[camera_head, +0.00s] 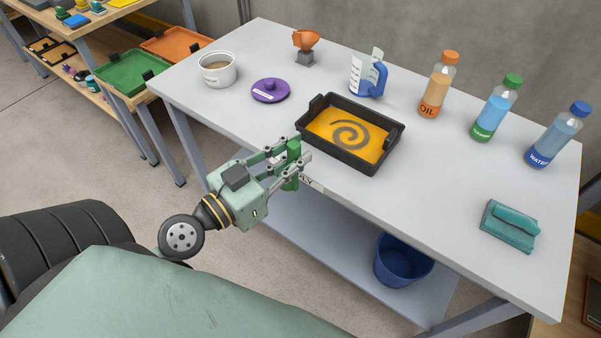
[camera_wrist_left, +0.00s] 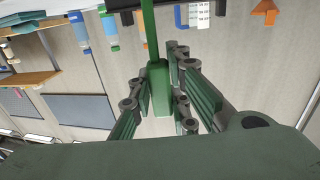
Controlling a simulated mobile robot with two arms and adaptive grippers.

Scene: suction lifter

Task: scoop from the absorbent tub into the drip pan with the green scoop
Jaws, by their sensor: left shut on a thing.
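My left gripper (camera_head: 288,160) is shut on the green scoop (camera_head: 292,168) at the front edge of the table. In the left wrist view the green scoop handle (camera_wrist_left: 159,90) stands between the fingers (camera_wrist_left: 160,95). The scoop's bowl cannot be made out. The white absorbent tub (camera_head: 217,75) is open, with brownish material inside, at the table's back left. Its likely lid is a purple disc (camera_head: 270,91) with a knob, lying beside it. The black drip pan (camera_head: 347,158) has an orange floor with a dark spiral, just beyond my left gripper. My right gripper is not in view.
An orange funnel-like item (camera_head: 306,42) and a blue-handled jug (camera_head: 365,78) stand behind the pan. Oil (camera_head: 437,90), green-capped (camera_head: 493,115) and water (camera_head: 557,140) bottles line the back right. A blue bucket (camera_head: 400,262) is below.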

